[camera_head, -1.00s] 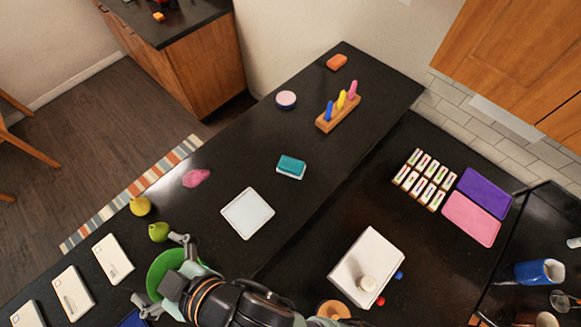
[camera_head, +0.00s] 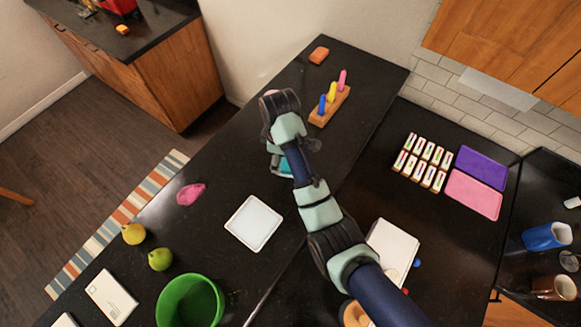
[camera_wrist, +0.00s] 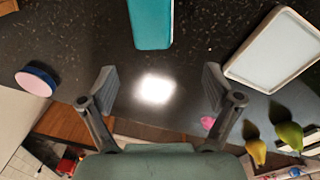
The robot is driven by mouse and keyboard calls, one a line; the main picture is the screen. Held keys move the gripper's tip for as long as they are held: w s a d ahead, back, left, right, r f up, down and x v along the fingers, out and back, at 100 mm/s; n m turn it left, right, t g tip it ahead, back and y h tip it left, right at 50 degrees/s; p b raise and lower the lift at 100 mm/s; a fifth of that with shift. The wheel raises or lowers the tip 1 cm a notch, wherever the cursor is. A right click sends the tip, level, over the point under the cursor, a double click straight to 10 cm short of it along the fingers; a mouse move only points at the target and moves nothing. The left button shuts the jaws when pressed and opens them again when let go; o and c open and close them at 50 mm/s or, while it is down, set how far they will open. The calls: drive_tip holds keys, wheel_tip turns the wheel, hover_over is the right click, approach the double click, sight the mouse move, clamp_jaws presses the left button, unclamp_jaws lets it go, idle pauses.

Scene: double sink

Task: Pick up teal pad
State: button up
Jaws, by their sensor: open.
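The teal pad (camera_wrist: 150,22) lies on the black counter, at the top of the wrist view and cut off by its edge. In the head view only a sliver of the teal pad (camera_head: 285,166) shows, the rest hidden by my arm. My gripper (camera_wrist: 158,84) is open and empty, its two fingers spread wide. The pad lies beyond the fingertips, a little left of the midline between them, and apart from them. In the head view my wrist covers most of the gripper.
A white square tray (camera_head: 232,229) lies beside the pad, also at right in the wrist view (camera_wrist: 236,72). A round pink-and-blue item (camera_wrist: 36,80) is at left there. A peg holder (camera_head: 328,108), a pink blob (camera_head: 190,194), pears (camera_head: 160,260) and a green bowl (camera_head: 164,306) stand around.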

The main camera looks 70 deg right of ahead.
drive_tip(key=s+d, duration=0.2)
drive_tip(key=shift+s+d+f+g+y, duration=0.15)
drive_tip(key=shift+s+f+g+y, duration=0.25)
drive_tip(key=shift+f+p, duration=0.45)
drive_tip(key=shift+f, duration=3.55)
drive_tip(key=c, duration=1.3)
wheel_tip(320, 180, up, 10)
drive_tip(key=shift+r+p, duration=0.15)
drive_tip(key=shift+p, duration=0.4)
